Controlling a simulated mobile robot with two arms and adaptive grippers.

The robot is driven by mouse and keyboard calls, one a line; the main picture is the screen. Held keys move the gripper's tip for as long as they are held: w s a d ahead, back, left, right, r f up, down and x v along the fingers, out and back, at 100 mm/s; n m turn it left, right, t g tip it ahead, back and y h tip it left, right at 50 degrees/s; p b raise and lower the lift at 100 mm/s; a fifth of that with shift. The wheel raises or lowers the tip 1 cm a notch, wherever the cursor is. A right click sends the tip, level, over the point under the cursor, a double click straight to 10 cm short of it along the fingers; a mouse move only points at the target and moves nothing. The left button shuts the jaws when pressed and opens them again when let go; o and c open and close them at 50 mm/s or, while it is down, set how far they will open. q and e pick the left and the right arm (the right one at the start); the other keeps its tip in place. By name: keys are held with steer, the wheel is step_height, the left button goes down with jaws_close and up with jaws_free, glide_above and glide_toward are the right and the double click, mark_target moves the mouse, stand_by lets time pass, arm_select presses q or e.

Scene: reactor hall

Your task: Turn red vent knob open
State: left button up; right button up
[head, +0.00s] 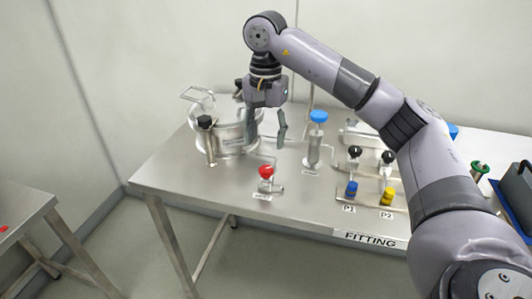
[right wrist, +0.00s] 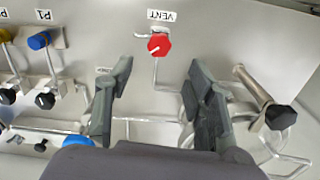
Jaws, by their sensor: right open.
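The red vent knob (head: 266,171) sits on a small fitting near the front of the steel table in the head view. In the right wrist view the red knob (right wrist: 159,46), with a white pointer mark, lies beside the VENT label (right wrist: 162,15). My right gripper (head: 264,126) is above the table, behind and above the knob. Its two fingers (right wrist: 160,78) are spread and empty, with the knob beyond the tips, between their lines. They do not touch it. My left gripper is in neither view.
A clear-walled vessel with a steel base (head: 232,138) and black-knobbed clamp (head: 205,122) stands left of my gripper. A blue-capped valve (head: 318,117) stands to the right, then P1 and P2 valves with blue (head: 351,190) and yellow (head: 388,196) knobs. The front left tabletop is clear.

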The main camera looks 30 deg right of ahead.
steer(key=shift+r, duration=1.65)
